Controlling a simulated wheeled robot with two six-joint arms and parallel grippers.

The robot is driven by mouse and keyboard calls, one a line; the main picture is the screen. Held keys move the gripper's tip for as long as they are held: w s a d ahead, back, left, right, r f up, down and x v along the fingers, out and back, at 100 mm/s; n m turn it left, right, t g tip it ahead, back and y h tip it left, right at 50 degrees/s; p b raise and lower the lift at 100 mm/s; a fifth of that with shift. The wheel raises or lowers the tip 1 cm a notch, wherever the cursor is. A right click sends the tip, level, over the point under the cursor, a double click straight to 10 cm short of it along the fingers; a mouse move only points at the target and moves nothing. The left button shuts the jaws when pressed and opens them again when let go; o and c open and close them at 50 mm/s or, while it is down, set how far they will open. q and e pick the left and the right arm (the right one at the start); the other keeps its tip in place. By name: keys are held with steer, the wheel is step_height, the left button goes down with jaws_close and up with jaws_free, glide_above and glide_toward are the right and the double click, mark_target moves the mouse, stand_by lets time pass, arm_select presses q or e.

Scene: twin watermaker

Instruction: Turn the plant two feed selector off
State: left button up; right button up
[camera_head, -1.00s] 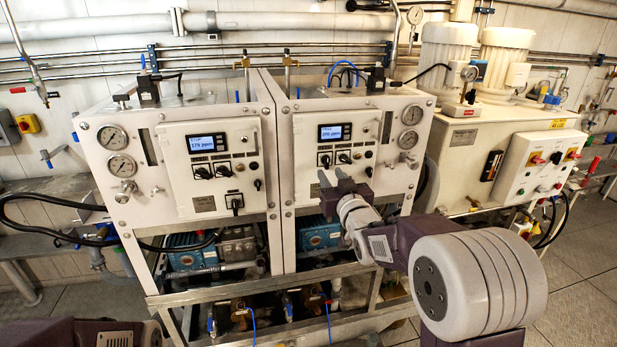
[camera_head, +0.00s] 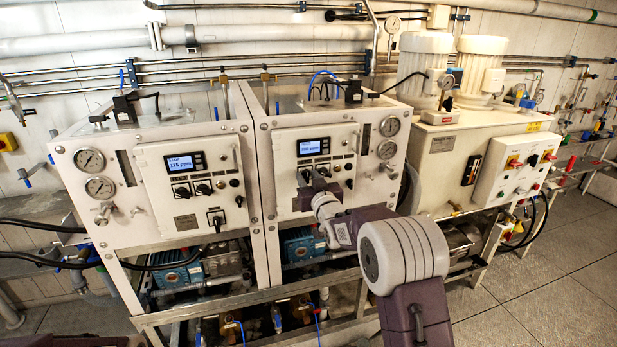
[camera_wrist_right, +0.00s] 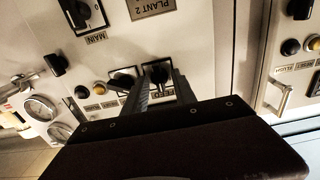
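The plant 2 panel (camera_head: 341,150) is on the right-hand white cabinet, and its plate (camera_wrist_right: 151,8) reads "PLANT 2" upside down in the right wrist view. A black selector (camera_wrist_right: 158,72), apparently the feed one, sits at the right of a pair; its label is hard to read and its pointer angle is unclear. My right gripper (camera_head: 316,178) is at this panel. In the right wrist view its two fingers (camera_wrist_right: 160,86) stand apart, one on each side of this selector; I cannot tell whether they touch it. My left gripper is out of view.
Another selector (camera_wrist_right: 123,78) is close beside the left finger. The main selector (camera_wrist_right: 75,12) is further off at the upper left. The plant 1 cabinet (camera_head: 150,190) stands left, the tank unit (camera_head: 440,160) right. Floor is open at lower right (camera_head: 560,270).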

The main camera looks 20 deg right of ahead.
steer(key=shift+c, duration=0.6)
jaws_close()
steer(key=shift+f+n+b, duration=0.25)
steer(key=shift+n+b, duration=0.25)
steer(key=shift+b, duration=0.35)
steer(key=n+b, duration=0.6)
steer(key=b, duration=0.1)
steer(key=shift+f+n+b, duration=0.15)
steer(key=shift+n+b, duration=0.25)
steer(key=shift+r+n+b, duration=0.2)
steer(key=shift+n+b, duration=1.6)
steer(key=shift+n, duration=0.3)
steer(key=shift+o, duration=0.6)
jaws_free()
steer(key=shift+r, duration=0.1)
